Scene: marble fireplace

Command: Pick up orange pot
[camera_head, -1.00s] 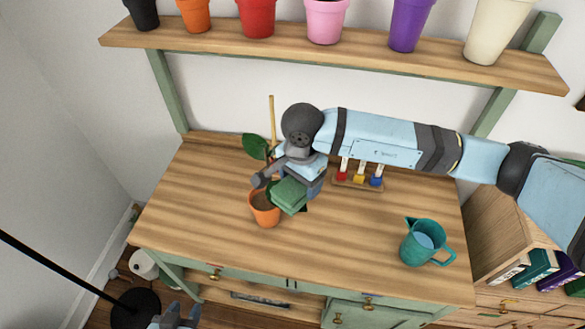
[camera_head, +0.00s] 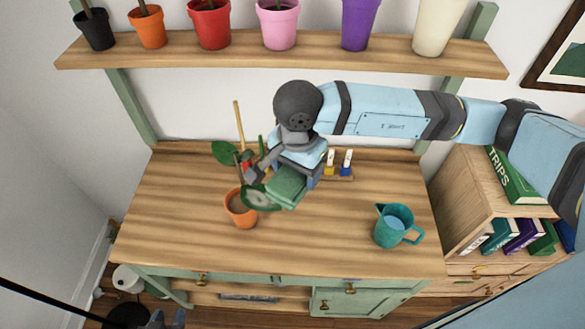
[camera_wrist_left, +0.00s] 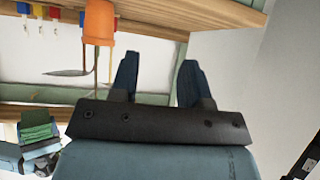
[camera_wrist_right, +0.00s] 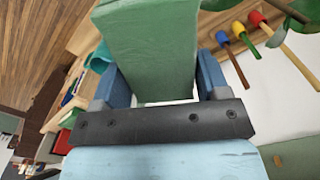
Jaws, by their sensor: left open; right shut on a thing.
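An orange pot (camera_head: 240,215) with soil and a leafy plant stands upright on the wooden table. The left wrist view shows this orange pot (camera_wrist_left: 99,24) upside down in the picture. Another orange pot (camera_head: 148,30) stands on the shelf. My right gripper (camera_head: 287,186) is just right of the table pot and shut on a green block (camera_wrist_right: 150,45); the block partly overlaps the plant in the head view. My left gripper (camera_wrist_left: 158,78) is open and empty, low in front of the table; only its tips show at the head view's bottom edge.
A teal pitcher (camera_head: 394,228) stands on the right of the table. A small rack of coloured tools (camera_head: 340,168) is behind my right gripper. Several coloured pots line the shelf (camera_head: 290,58) above. A bookcase (camera_head: 465,195) adjoins on the right. The table's front middle is clear.

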